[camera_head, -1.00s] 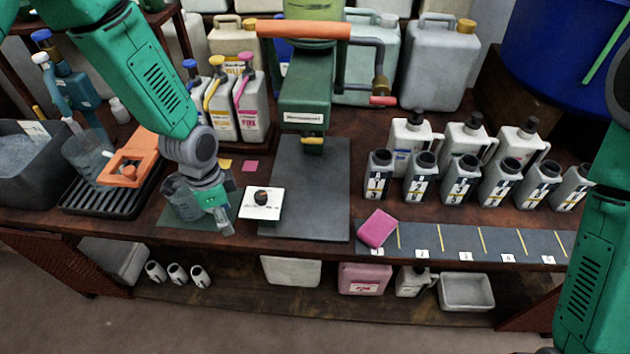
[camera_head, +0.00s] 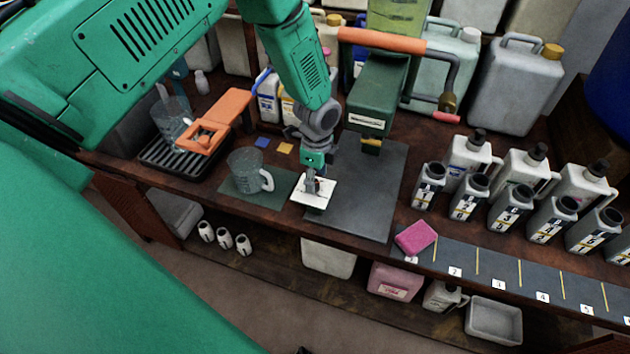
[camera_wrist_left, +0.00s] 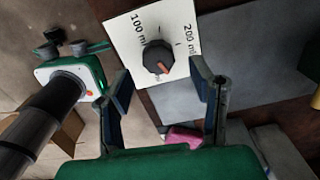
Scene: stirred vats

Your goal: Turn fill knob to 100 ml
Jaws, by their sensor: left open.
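The fill knob (camera_wrist_left: 157,58) is dark and many-sided, on a white plate (camera_wrist_left: 128,30) marked "100 ml" and "200 ml". Its orange pointer points down and slightly right in the left wrist view, away from both of these labels. In the head view the left gripper (camera_head: 313,186) is over the white plate (camera_head: 322,200) and hides the knob.
A clear beaker (camera_head: 246,170) stands on a green mat just left of the plate. The green dispenser (camera_head: 372,105) with its orange handle rises behind. A pink sponge (camera_head: 415,237) lies at the table's front edge. Several numbered bottles (camera_head: 512,207) stand to the right.

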